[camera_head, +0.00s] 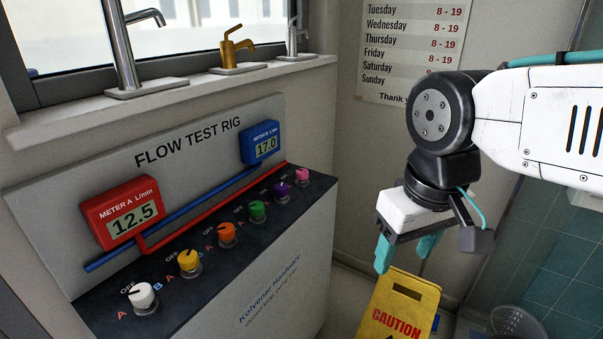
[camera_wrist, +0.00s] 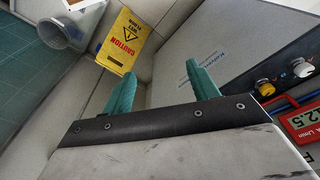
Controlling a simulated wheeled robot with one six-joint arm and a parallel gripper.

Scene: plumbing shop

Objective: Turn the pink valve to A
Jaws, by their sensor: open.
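The pink valve (camera_head: 302,175) is a small knob at the far right end of the row on the flow test rig's dark top. Its pointer direction is too small to tell. It is not visible in the wrist view. My gripper (camera_head: 405,254) hangs to the right of the rig, pointing down, clear of the valve. Its two teal fingers are apart and empty; they also show in the wrist view (camera_wrist: 163,85). Red meter A (camera_head: 122,212) reads 12.5. Blue meter B (camera_head: 260,142) reads 17.0.
White (camera_head: 141,296), yellow (camera_head: 189,261), orange (camera_head: 227,233), green (camera_head: 257,210) and purple (camera_head: 281,190) valves line the same panel. Taps stand on the sill behind. A yellow caution sign (camera_head: 398,305) stands on the floor below my gripper. A grey bucket (camera_wrist: 62,32) is beside it.

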